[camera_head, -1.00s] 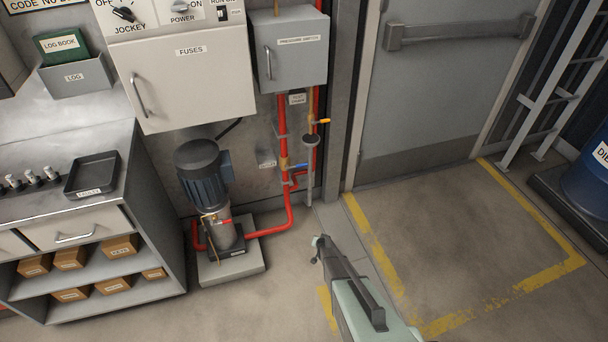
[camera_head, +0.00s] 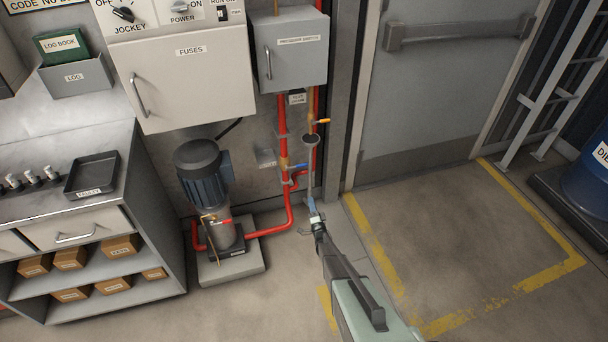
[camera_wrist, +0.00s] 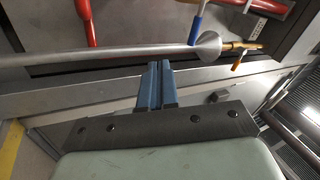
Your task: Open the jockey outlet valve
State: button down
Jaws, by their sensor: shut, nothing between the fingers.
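A blue lever handle (camera_head: 299,166) sits on the red pipework above and right of the jockey pump (camera_head: 203,180); it also shows at the top of the wrist view (camera_wrist: 196,27). A yellow-orange lever (camera_head: 322,121) is higher on a thin brass-coloured pipe; it also shows in the wrist view (camera_wrist: 238,58). A red lever (camera_head: 223,221) is at the pump. I cannot read which one is tagged as jockey outlet. My gripper (camera_head: 311,203) is shut and empty, below the blue lever. In the wrist view its blue fingers (camera_wrist: 156,68) are just beside the grey drain pipe; contact is unclear.
The grey drain pipe with its funnel (camera_head: 311,140) stands in front of the red pipes. The pressure switch box (camera_head: 292,55) and fuse cabinet (camera_head: 185,75) hang above. A steel bench (camera_head: 60,120) is at left. Floor before the door (camera_head: 440,80) is clear.

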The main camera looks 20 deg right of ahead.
jog(key=r+m, duration=0.1)
jog(key=s+r+m+t, duration=0.1)
jog(key=r+m+t, duration=0.1)
jog(key=shift+s+a+r+y, duration=0.1)
jog(key=shift+s+a+y, duration=0.2)
jog(key=shift+s+y, duration=0.1)
send_near(297, 166)
jog(key=w+d+r, duration=0.2)
jog(key=w, duration=0.3)
jog(key=shift+w+d+r, duration=0.15)
jog(key=shift+w+d, duration=0.15)
